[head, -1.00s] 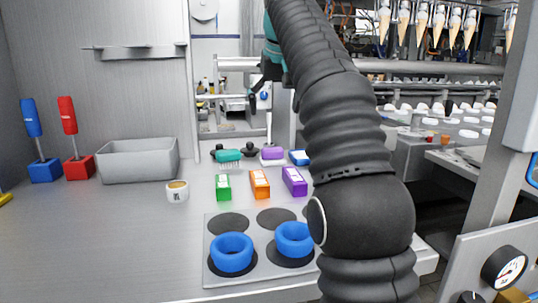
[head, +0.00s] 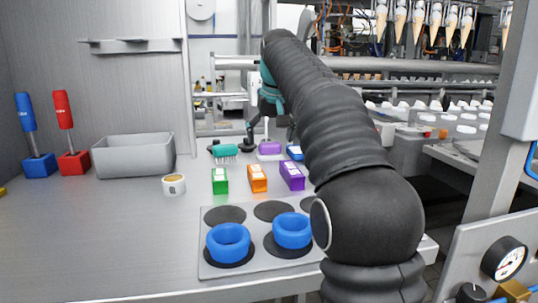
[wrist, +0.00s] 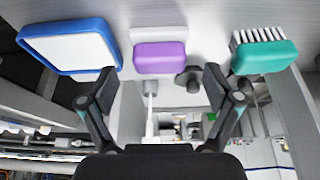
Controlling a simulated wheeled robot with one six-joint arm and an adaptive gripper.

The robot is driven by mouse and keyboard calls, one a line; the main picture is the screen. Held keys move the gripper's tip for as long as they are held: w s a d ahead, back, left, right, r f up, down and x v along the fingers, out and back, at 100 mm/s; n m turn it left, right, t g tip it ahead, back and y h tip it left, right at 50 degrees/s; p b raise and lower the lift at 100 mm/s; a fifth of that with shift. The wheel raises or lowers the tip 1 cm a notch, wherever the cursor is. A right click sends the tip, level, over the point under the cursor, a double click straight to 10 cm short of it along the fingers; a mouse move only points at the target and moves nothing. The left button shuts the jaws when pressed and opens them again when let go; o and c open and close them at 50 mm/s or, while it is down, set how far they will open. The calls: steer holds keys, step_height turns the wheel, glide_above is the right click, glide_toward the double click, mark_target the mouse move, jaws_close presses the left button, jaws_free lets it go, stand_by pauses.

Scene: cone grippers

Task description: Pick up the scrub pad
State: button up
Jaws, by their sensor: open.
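The scrub pad appears to be the purple block with a white layer (head: 270,148), at the back of the table between a teal brush and a blue-rimmed white item. In the wrist view the purple pad (wrist: 160,57) lies ahead of my gripper (wrist: 160,88), between the lines of its two fingers. My gripper (head: 269,130) is open and empty, its fingers spread wide above and behind the pad in the head view. No contact with the pad shows.
The teal brush (head: 225,151) and blue-rimmed item (wrist: 70,45) flank the pad closely. Green (head: 220,181), orange (head: 257,179) and purple (head: 292,176) boxes stand in front. A grey bin (head: 133,156) and a cup (head: 174,185) are left. The front-left table is clear.

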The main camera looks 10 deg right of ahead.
steer(key=x, duration=0.2)
steer(key=shift+w+f, duration=0.15)
steer(key=shift+f, duration=0.15)
steer(key=c, duration=1.3)
steer(key=shift+r, duration=0.15)
steer(key=shift+c, duration=0.2)
steer(key=shift+r, duration=0.5)
steer(key=r+p, duration=0.1)
steer(key=r, duration=0.1)
steer(key=d+r, duration=0.1)
steer(key=shift+s+r+p, duration=0.2)
steer(key=shift+r+p, duration=0.15)
steer(key=shift+r, duration=0.05)
steer(key=s+d+r, duration=0.5)
steer(key=d+r, duration=0.1)
steer(key=d, duration=0.3)
steer(key=shift+s, duration=0.3)
